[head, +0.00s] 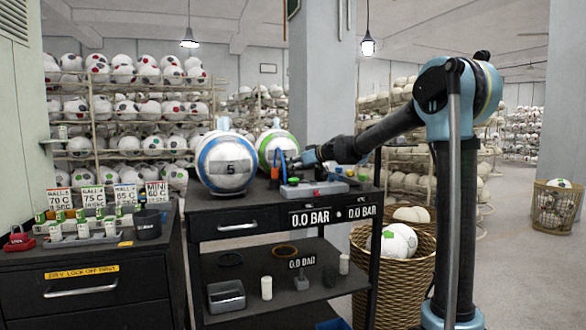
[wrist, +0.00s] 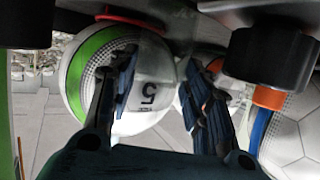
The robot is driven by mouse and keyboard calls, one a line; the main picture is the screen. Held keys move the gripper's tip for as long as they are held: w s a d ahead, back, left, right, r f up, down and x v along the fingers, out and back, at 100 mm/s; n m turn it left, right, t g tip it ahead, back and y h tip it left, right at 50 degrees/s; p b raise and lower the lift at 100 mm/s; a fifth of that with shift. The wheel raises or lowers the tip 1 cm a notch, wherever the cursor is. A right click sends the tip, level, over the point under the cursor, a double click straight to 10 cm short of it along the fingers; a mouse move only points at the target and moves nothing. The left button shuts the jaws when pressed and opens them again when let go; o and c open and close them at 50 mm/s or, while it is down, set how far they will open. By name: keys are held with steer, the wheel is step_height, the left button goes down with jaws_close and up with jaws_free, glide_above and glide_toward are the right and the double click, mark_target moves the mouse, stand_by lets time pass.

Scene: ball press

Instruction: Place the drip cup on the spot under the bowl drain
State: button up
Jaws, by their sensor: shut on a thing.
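I cannot pick out the drip cup for certain.
The blue-ringed ball (head: 227,162) sits on the cart top (head: 205,203). A grey device with a red button (head: 314,187) is to its right. A grey bin (head: 226,296) is on the lower shelf.

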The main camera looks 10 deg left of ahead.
steer(key=shift+f, duration=0.1)
steer(key=o, duration=1.1)
